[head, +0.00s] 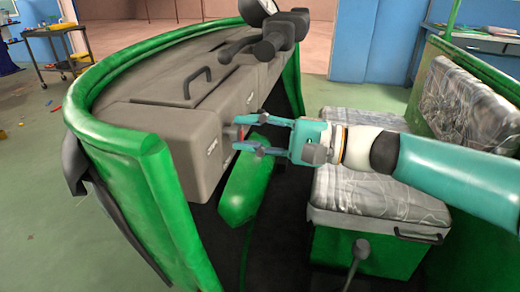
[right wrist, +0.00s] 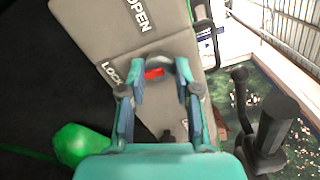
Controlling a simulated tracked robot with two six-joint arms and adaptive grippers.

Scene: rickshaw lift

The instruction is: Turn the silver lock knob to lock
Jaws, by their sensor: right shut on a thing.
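The silver lock knob (right wrist: 160,62) shows in the right wrist view as a grey rounded part on the grey dashboard panel (right wrist: 85,28), with a small red mark (right wrist: 153,73) beside it. A LOCK label (right wrist: 110,72) lies left of the knob and an OPEN label (right wrist: 138,14) above it. My right gripper (right wrist: 160,80) is shut on the knob, one finger on each side. In the head view my right gripper (head: 240,133) reaches the dashboard face from the right and its fingers hide most of the knob. I cannot tell the knob's exact angle. My left gripper is in neither view.
The green rickshaw body (head: 150,165) surrounds the grey dashboard (head: 150,115), which has a black handle (head: 197,82). Dark handlebar parts (head: 268,40) stand on top. A green padded part (head: 245,185) lies just below my gripper. The seat (head: 375,195) is under my right arm.

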